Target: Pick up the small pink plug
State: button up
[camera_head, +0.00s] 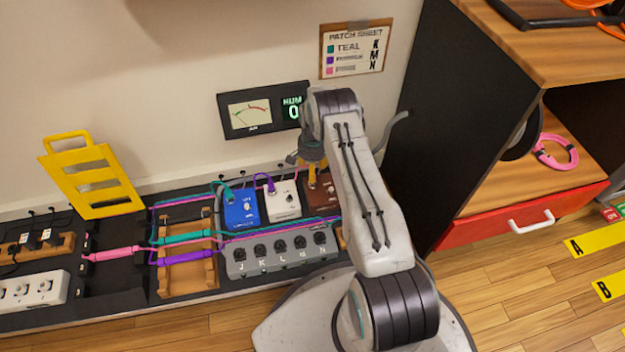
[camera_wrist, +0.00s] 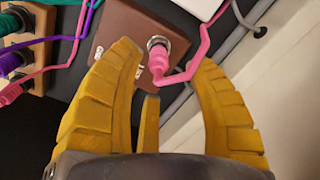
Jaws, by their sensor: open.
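A small pink plug (camera_wrist: 158,62) sits in a round metal jack on a brown pedal (camera_wrist: 125,32) in the wrist view. A pink cable runs from it. My gripper (camera_wrist: 163,68) is open, its yellow fingers on either side of the plug, with nothing held. Whether any finger touches the plug cannot be told. In the head view my gripper (camera_head: 313,168) is over the brown pedal (camera_head: 325,196), and my arm hides part of the pedal. Another pink plug (camera_wrist: 10,93) shows at the wrist view's left edge, beside purple and teal plugs.
A blue pedal (camera_head: 240,209) and a white pedal (camera_head: 283,204) stand left of the brown one. A grey jack box (camera_head: 280,255) is in front. A larger pink connector (camera_head: 112,254) lies farther left. A dark cabinet (camera_head: 432,110) and the wall close in the right and back.

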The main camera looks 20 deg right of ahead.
notch_tip(320, 180, down, 4)
jog(key=shift+s+r+b, duration=0.1)
jog(key=shift+r+b, duration=0.05)
jog(key=shift+b, duration=0.55)
grip_shut()
